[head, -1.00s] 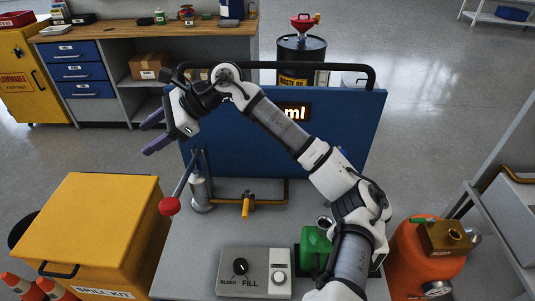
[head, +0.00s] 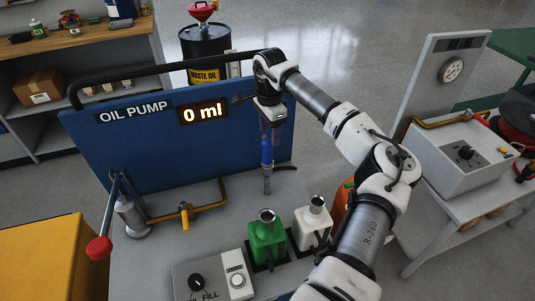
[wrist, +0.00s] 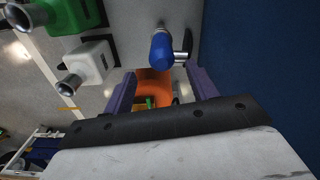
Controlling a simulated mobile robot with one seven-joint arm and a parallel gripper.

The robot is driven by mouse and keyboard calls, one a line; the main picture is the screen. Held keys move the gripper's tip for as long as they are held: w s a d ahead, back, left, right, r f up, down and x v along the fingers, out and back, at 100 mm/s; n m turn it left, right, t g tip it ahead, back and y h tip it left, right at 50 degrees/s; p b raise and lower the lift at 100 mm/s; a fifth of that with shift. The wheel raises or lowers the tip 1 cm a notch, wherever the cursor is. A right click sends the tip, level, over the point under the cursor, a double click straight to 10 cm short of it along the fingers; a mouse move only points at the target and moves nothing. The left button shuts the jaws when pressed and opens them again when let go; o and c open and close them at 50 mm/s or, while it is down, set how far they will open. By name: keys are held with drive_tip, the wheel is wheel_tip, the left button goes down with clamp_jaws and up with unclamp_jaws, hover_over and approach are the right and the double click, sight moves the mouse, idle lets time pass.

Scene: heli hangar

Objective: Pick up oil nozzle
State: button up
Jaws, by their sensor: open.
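The oil nozzle, a blue grip (head: 267,150) with a grey metal end, hangs or stands in front of the blue OIL PUMP panel, above the bench top. In the wrist view its blue body (wrist: 161,50) shows just beyond the fingertips, with a metal piece to its right. My gripper (head: 271,132) points down at the nozzle in the head view. Its purple fingers are spread apart in the wrist view (wrist: 160,72), with nothing visibly held between them. In the head view the fingers overlap the nozzle's top, so I cannot tell whether they touch.
A red-knobbed pump lever (head: 100,247), a yellow valve (head: 185,216) and a fill control box (head: 215,275) are to the left. The blue panel (head: 140,160) rises close behind.

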sight(267, 149)
drive_tip(key=shift+a+f+p, duration=0.15)
drive_tip(key=shift+f+p, duration=0.55)
drive_tip(key=shift+f, duration=1.25)
drive_tip(key=shift+a+f+p, duration=0.15)
drive_tip(key=shift+f+p, duration=0.55)
drive_tip(key=shift+f, duration=1.2)
clamp_jaws()
drive_tip(key=shift+r, duration=0.1)
